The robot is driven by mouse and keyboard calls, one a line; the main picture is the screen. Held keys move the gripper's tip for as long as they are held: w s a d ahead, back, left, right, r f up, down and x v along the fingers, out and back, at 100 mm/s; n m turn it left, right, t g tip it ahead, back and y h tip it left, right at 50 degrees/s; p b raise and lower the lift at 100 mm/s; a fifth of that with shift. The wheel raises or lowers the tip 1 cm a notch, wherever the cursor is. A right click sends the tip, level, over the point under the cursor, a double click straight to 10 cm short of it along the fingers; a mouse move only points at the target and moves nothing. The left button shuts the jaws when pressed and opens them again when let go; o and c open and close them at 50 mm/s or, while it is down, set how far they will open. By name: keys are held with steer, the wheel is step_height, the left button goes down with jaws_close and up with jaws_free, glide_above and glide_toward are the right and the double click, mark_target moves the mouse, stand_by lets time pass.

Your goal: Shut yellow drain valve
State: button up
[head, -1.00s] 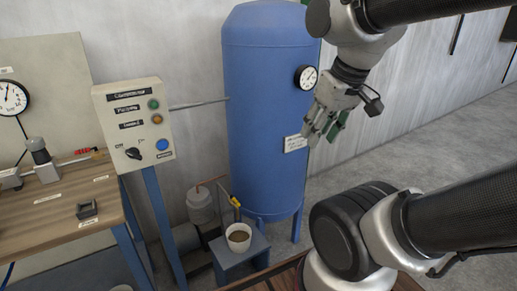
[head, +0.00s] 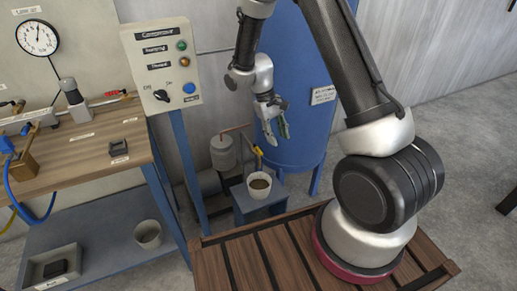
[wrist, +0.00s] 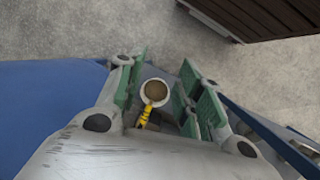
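The yellow drain valve handle (head: 258,151) sits on a thin pipe low in front of the blue tank (head: 300,75), above a white cup of brown liquid (head: 259,187). In the wrist view the yellow handle (wrist: 146,114) shows between my fingers, just below the cup (wrist: 155,92). My gripper (head: 274,128) is in front of the tank, above and slightly right of the valve, pointing down. Its green-padded fingers (wrist: 158,95) are spread apart with nothing between the pads. It appears apart from the handle. Part of the valve body is hidden in the wrist view.
A blue stand (head: 248,205) holds the cup. A control box (head: 161,65) on a blue post stands left of the valve. A workbench (head: 85,155) is farther left. A grey canister (head: 222,152) is beside the pipe.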

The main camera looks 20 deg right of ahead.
steer(key=w+a+f, duration=0.2)
steer(key=w+f, duration=0.3)
steer(key=f, duration=0.3)
steer(key=m+t, duration=0.1)
steer(key=t, duration=0.2)
glide_toward(259, 150)
steer(key=f, duration=0.1)
steer(key=x, duration=0.7)
steer(key=shift+d+f, duration=0.2)
jaws_close()
